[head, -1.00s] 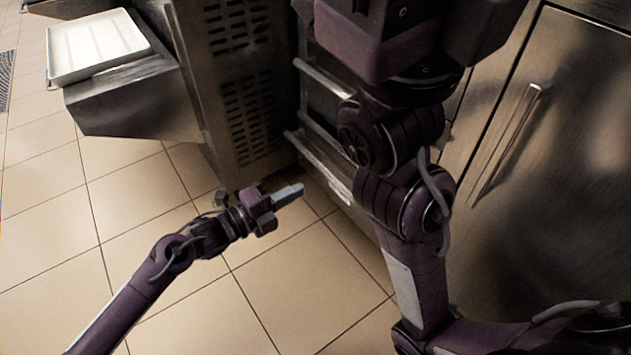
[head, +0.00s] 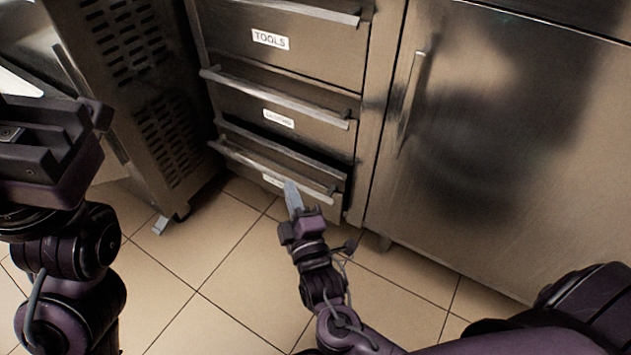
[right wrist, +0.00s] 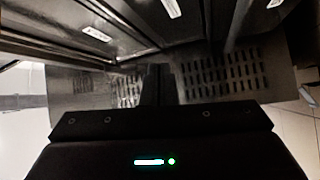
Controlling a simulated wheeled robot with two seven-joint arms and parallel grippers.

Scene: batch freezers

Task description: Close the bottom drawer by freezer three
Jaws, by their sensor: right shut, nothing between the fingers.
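The bottom drawer (head: 240,160) is the lowest of a steel stack in the head view. It stands partly out, with a dark gap above its front. A bar handle runs along it, with a small white label below. My right gripper (head: 292,196) is shut and empty, its pale fingertips at the drawer's front just below the handle. I cannot tell whether they touch it. In the right wrist view, steel drawer fronts with white labels cross the top, and the dark gripper body fills the bottom. My left gripper (head: 45,150) is close at the left edge, its fingers unclear.
Above are a middle drawer (head: 300,122) and a drawer labelled TOOLS (head: 320,52), both looking shut. A vented steel unit (head: 150,110) on a caster stands left. A steel door (head: 500,150) with a vertical handle is right. Tiled floor (head: 225,290) is free in front.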

